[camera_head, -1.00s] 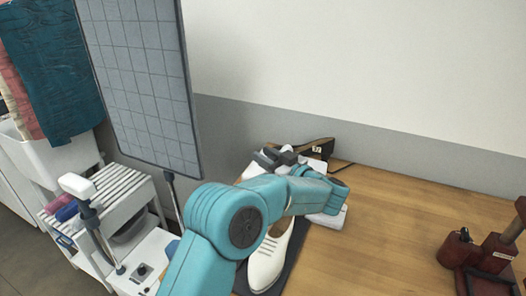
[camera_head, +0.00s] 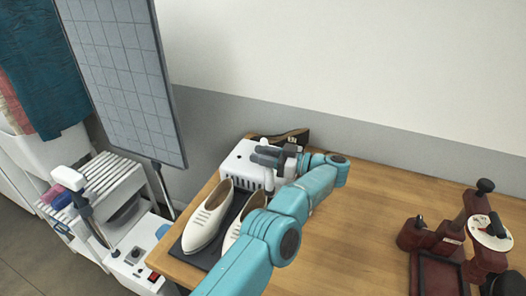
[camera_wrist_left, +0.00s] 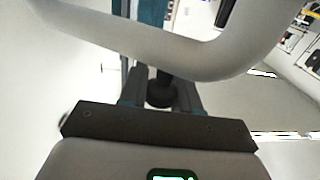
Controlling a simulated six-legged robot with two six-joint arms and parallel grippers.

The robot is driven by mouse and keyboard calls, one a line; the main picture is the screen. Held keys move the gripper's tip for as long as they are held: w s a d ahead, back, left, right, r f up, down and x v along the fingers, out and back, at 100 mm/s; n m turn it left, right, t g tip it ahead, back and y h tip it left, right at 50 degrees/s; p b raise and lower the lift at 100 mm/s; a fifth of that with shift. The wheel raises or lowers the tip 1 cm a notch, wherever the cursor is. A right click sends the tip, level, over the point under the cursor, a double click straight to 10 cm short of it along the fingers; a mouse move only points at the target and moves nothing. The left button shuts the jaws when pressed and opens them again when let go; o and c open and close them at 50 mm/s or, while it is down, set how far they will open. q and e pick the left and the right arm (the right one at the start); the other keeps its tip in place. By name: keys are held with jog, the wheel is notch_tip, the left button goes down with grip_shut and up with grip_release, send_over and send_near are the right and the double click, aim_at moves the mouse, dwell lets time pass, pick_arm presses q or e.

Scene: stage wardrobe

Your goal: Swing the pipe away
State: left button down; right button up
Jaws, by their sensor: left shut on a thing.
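A white vented box (camera_head: 240,172) stands on the wooden table against the wall. A pale curved pipe (camera_wrist_left: 215,62) crosses the top of the left wrist view. In the head view, a short white upright part (camera_head: 269,181), seemingly of the pipe, shows below my gripper. My left gripper (camera_head: 268,155) is beside the box, its dark fingers shut. In the left wrist view its fingers (camera_wrist_left: 160,88) are around a dark knob-like part under the pipe; how the two join is hidden. My right gripper is out of view.
White shoes (camera_head: 207,222) lie on a dark mat before the box, partly behind my arm. A gridded panel (camera_head: 125,75) stands left. A dark red stand (camera_head: 440,270) is at right. The table's middle (camera_head: 370,215) is clear.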

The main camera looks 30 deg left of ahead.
pick_arm(q)
jog(key=shift+r+g, duration=0.3)
jog(key=shift+r, duration=0.1)
jog(key=shift+a+n, duration=0.1)
jog(key=shift+n, duration=0.2)
